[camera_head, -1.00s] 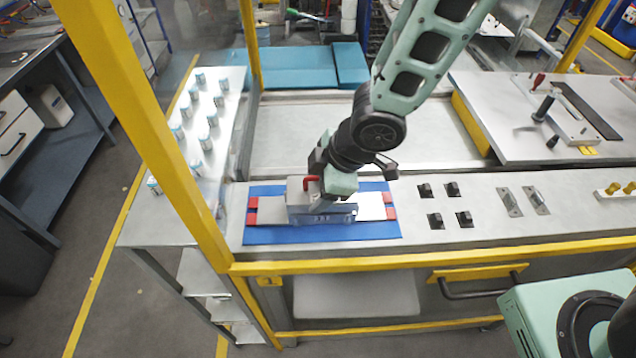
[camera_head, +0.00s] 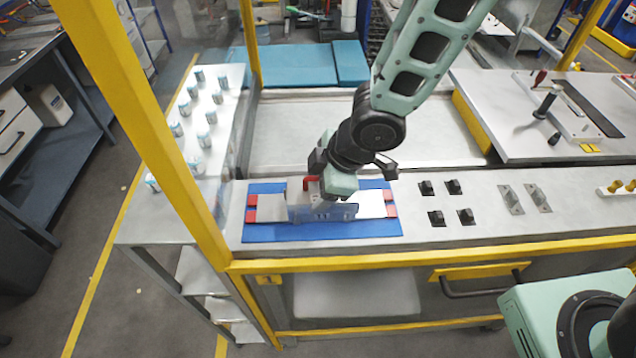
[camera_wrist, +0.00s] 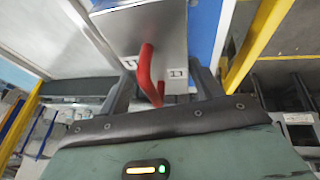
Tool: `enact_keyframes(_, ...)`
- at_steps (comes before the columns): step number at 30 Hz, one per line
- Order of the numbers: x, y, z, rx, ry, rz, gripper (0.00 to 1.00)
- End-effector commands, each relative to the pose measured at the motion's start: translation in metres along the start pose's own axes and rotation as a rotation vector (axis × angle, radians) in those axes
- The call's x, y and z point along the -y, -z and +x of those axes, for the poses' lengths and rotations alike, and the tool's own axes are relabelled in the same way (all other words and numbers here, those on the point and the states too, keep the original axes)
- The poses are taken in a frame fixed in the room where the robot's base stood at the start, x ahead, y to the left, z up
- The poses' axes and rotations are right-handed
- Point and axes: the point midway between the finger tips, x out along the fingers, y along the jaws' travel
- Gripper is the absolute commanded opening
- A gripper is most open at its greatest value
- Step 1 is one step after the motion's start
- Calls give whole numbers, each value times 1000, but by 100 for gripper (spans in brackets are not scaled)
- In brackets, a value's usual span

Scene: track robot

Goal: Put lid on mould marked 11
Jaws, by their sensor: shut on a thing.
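A metal mould (camera_head: 297,208) sits on the blue mat (camera_head: 270,234) with a silver plate and red end blocks (camera_head: 391,211) around it. A grey box-like piece with a red handle (camera_head: 311,182), which looks like the lid, is at the mould. My gripper (camera_head: 325,190) is over it, pointing down, and hides part of it. In the wrist view the two dark fingers (camera_wrist: 160,92) stand either side of the metal piece (camera_wrist: 150,32), with the red handle (camera_wrist: 148,72) between them. My gripper is shut on this piece. I cannot read the number 11, nor tell whether lid and mould are fully seated.
Several small dark blocks (camera_head: 437,218) and metal clips (camera_head: 511,198) lie right of the mat on the bench. Several cans (camera_head: 204,140) stand on the left table. A yellow post (camera_head: 150,130) rises close at the left. A blue pad (camera_head: 295,66) lies behind.

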Motion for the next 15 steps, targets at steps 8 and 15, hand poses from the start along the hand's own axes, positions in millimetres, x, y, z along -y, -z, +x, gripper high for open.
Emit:
enact_keyframes(8,0,0,0,-1,-1,0,90)
enact_keyframes(15,0,0,-1,0,0,0,90)
